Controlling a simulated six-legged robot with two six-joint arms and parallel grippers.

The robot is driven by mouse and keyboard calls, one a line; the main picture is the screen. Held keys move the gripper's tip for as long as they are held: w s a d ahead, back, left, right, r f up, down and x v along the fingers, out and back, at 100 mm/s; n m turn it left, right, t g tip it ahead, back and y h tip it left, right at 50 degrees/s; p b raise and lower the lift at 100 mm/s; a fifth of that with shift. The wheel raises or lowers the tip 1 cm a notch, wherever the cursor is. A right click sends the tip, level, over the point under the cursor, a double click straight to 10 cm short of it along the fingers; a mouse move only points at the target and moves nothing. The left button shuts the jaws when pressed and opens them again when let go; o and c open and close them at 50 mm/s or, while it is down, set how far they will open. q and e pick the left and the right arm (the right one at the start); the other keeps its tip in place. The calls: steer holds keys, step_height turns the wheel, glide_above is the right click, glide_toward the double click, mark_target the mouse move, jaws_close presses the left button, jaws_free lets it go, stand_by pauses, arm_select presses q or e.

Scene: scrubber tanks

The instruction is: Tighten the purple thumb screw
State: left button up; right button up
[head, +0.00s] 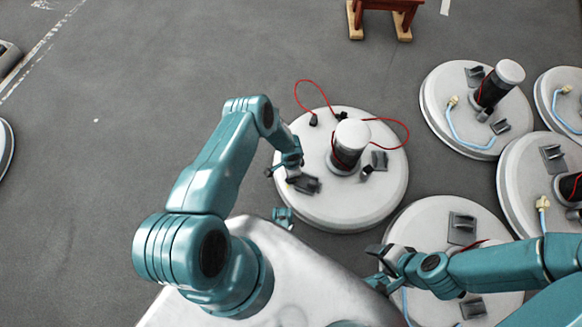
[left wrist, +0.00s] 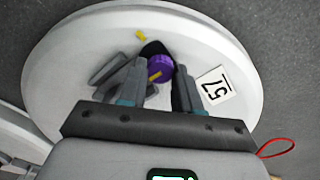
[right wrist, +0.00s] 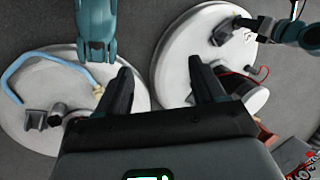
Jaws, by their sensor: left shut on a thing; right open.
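In the head view my left gripper (head: 299,180) is low over the near-left part of the round white tank lid (head: 350,212); the screw cannot be made out there. My right gripper (head: 383,268) is open and empty above the near lid (head: 425,215). Its spread fingers (right wrist: 161,82) also show in the right wrist view.
The middle lid carries a white-capped black cylinder (head: 351,140) with a red cable (head: 310,85). A label reading 57 (left wrist: 215,85) lies beside the screw. Several similar lids crowd the right, one with a blue hose (head: 468,143). A wooden stand (head: 382,15) is behind. Floor at left is mostly clear.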

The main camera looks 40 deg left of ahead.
arm_select(q)
steer(key=m+b, duration=0.2)
steer(key=m, duration=0.2)
steer(key=shift+w+b, duration=0.1)
steer(key=shift+b, duration=0.2)
steer(key=shift+d+m+b, duration=0.1)
steer(key=shift+m+b, duration=0.9)
steer(key=shift+m, duration=0.8)
steer(key=shift+r, duration=0.1)
steer(key=o, duration=1.1)
steer(key=shift+c, duration=0.2)
step_height(320, 180, up, 16)
steer(key=p, duration=0.6)
steer(key=shift+r, duration=0.15)
